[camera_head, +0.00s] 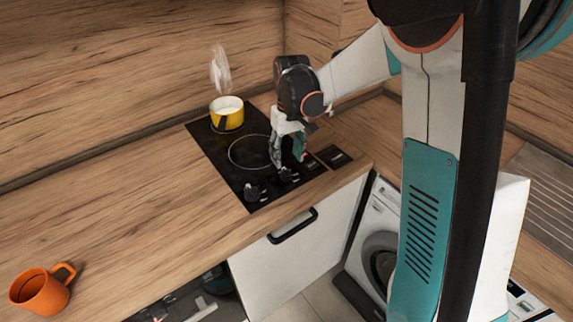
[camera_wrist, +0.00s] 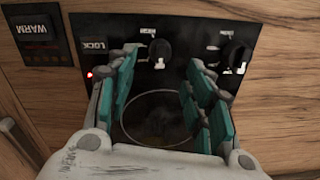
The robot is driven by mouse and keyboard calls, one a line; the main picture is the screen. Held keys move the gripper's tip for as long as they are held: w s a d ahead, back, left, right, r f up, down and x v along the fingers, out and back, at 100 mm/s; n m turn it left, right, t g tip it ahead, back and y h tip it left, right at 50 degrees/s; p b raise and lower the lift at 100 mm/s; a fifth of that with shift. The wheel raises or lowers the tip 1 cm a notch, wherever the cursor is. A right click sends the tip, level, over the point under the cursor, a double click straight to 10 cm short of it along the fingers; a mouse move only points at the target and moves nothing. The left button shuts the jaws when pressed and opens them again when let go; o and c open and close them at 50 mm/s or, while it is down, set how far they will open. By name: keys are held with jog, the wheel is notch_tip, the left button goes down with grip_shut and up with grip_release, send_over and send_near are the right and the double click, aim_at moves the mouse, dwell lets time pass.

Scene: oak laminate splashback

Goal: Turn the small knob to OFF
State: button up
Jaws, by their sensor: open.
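Two dark knobs sit along the front edge of the black cooktop (camera_head: 215,152). One knob (camera_wrist: 160,52) shows between my fingertips in the wrist view, and in the head view (camera_head: 288,174) it is just below my gripper. The other knob (camera_wrist: 236,55) lies outside my fingers; it looks somewhat larger in the head view (camera_head: 252,191). My gripper (camera_wrist: 163,60) is open, its teal fingers apart on either side of the nearer knob. I cannot tell whether they touch it. The knob markings are too small to read.
A steaming yellow pot (camera_head: 227,121) stands on the rear of the cooktop. A WARM panel (camera_wrist: 38,32) and a LOCK label (camera_wrist: 94,46) with a red light (camera_wrist: 89,74) are beside the knobs. An orange mug (camera_head: 38,292) stands on the clear counter at left.

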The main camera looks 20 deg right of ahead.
jog(key=shift+d+r, duration=0.1)
jog(key=shift+r, duration=2.6)
jog(key=s+r+t, duration=0.3)
jog(key=s+r, duration=0.5)
jog(key=s, duration=0.4)
jog(key=s+m+t, duration=0.1)
jog(key=s+t, duration=0.3)
jog(key=s, duration=0.7)
jog(key=shift+a+f+m+h, duration=0.3)
jog(key=shift+f, duration=0.15)
jog(key=shift+s, duration=0.1)
